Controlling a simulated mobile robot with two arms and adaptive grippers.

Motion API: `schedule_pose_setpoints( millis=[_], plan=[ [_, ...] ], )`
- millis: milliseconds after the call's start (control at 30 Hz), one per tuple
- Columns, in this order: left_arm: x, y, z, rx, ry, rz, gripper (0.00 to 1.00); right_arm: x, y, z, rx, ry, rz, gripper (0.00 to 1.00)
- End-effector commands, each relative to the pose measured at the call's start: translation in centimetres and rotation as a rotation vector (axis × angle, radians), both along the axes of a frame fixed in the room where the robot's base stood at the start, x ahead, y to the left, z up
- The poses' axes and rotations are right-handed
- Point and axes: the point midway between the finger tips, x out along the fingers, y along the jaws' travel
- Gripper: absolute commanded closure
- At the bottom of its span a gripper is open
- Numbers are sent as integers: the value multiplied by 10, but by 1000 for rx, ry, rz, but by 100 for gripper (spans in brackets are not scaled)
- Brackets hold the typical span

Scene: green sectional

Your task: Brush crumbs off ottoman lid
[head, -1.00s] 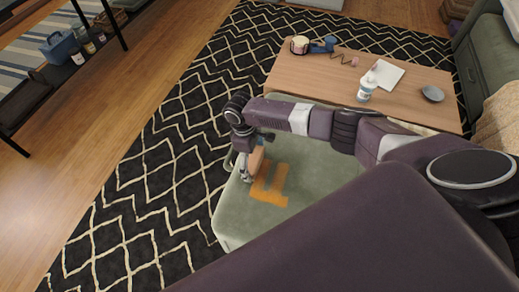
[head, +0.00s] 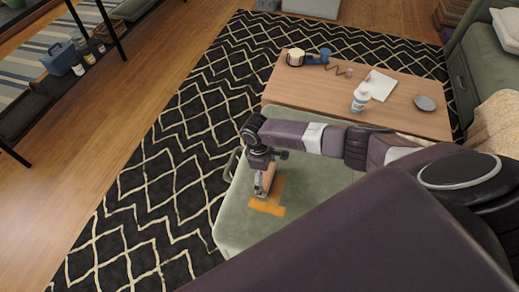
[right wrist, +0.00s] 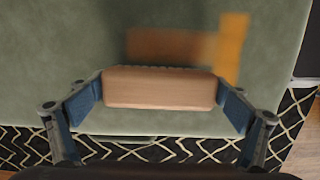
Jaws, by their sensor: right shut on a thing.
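In the right wrist view the patch shows as a bright orange strip (right wrist: 231,48) and a duller, blurred brown band beyond the brush. My right gripper (head: 264,184) is shut on a brush with a wooden back (right wrist: 160,88), held crosswise between the blue finger pads. The brush is at the left side of the patch, low over the lid; its bristles are mostly hidden, so contact is unclear. My left gripper is not in view.
A wooden coffee table (head: 300,95) stands behind the ottoman, with a white-and-blue bottle (head: 360,101), a white pad (head: 378,85) and a grey dish (head: 425,103). A patterned rug (head: 150,190) lies around. A green sofa (head: 470,70) is at the right.

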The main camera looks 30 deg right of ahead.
Motion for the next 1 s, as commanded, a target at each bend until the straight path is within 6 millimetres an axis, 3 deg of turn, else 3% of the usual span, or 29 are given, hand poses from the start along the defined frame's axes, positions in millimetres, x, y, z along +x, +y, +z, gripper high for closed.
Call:
schedule_pose_setpoints(
  millis=[467, 1000],
  plan=[
    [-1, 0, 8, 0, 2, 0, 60, -7, -7, 1, -1, 1, -1, 26],
    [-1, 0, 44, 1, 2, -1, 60, -46, -41, 2, -2, 3, -3, 26]
  ],
)
